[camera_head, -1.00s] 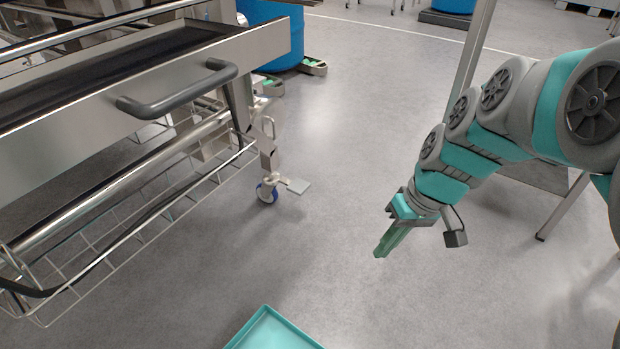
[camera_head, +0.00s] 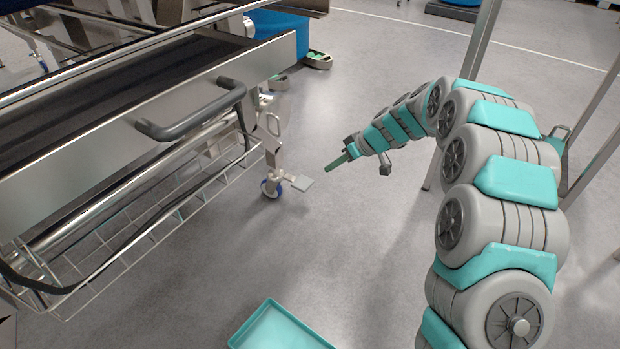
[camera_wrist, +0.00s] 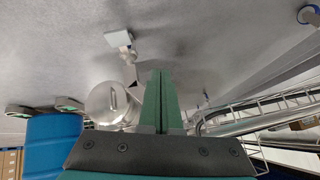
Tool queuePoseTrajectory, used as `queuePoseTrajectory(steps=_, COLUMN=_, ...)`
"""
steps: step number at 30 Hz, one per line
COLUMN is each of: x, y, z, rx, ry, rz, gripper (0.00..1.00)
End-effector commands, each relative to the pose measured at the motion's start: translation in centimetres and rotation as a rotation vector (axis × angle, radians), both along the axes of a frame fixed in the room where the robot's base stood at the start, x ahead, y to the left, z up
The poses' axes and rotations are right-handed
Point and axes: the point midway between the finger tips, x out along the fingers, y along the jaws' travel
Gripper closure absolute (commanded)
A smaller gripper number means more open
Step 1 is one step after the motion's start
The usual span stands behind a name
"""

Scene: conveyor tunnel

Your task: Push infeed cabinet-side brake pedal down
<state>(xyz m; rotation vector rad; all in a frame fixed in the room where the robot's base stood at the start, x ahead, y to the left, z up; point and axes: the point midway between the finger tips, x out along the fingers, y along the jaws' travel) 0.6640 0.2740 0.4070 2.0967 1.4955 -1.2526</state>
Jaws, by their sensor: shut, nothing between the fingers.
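The brake pedal (camera_head: 302,183) is a small flat metal plate on the caster of the conveyor frame, beside a blue wheel (camera_head: 270,188). It sticks out to the right and looks roughly level, a little above the floor. In the wrist view the pedal (camera_wrist: 118,38) shows as a pale plate at upper left, beyond the fingertips. My gripper (camera_head: 337,163) is to the right of the pedal and apart from it. Its green fingers (camera_wrist: 159,75) are shut together and empty, pointing down and left in the head view.
The conveyor, with a dark handle (camera_head: 190,115) and wire basket (camera_head: 140,235), fills the left side. A teal tray (camera_head: 280,328) is at the bottom. A metal post (camera_head: 482,40) stands behind my arm. A blue drum (camera_head: 280,35) stands at the back. Floor around the pedal's right is clear.

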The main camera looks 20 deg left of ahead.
Motion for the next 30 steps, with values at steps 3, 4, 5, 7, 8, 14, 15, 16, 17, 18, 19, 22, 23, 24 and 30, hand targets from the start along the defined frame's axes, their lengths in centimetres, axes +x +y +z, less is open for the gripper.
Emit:
queuePoseTrajectory(steps=3, x=2.9, y=1.2, z=-1.9, rx=0.017, ry=-0.058, rz=0.024, gripper=1.00)
queuePoseTrajectory(steps=4, x=3.5, y=1.5, z=-2.4, rx=0.021, ry=-0.074, rz=0.031, gripper=1.00)
queuePoseTrajectory(steps=5, x=4.1, y=1.7, z=-2.9, rx=0.024, ry=-0.090, rz=0.038, gripper=1.00)
queuePoseTrajectory(steps=7, x=5.6, y=2.3, z=-4.3, rx=0.030, ry=-0.127, rz=0.053, gripper=1.00)
queuePoseTrajectory(steps=8, x=6.3, y=2.5, z=-4.7, rx=0.033, ry=-0.145, rz=0.058, gripper=1.00)
queuePoseTrajectory(steps=14, x=9.4, y=3.4, z=-7.9, rx=0.032, ry=-0.236, rz=0.088, gripper=1.00)
queuePoseTrajectory(steps=15, x=9.8, y=3.4, z=-8.5, rx=0.030, ry=-0.248, rz=0.093, gripper=1.00)
queuePoseTrajectory(steps=16, x=10.0, y=3.5, z=-8.8, rx=0.029, ry=-0.256, rz=0.096, gripper=1.00)
queuePoseTrajectory(steps=17, x=10.3, y=3.5, z=-9.0, rx=0.029, ry=-0.263, rz=0.097, gripper=1.00)
queuePoseTrajectory(steps=18, x=10.5, y=3.6, z=-9.2, rx=0.028, ry=-0.271, rz=0.099, gripper=1.00)
queuePoseTrajectory(steps=19, x=10.6, y=3.6, z=-9.3, rx=0.028, ry=-0.276, rz=0.101, gripper=1.00)
queuePoseTrajectory(steps=22, x=10.8, y=3.7, z=-9.7, rx=0.027, ry=-0.283, rz=0.103, gripper=1.00)
queuePoseTrajectory(steps=23, x=10.9, y=3.8, z=-9.8, rx=0.027, ry=-0.283, rz=0.104, gripper=1.00)
queuePoseTrajectory(steps=24, x=10.9, y=4.0, z=-10.0, rx=0.026, ry=-0.283, rz=0.104, gripper=1.00)
queuePoseTrajectory(steps=30, x=11.5, y=5.6, z=-11.7, rx=0.027, ry=-0.284, rz=0.104, gripper=1.00)
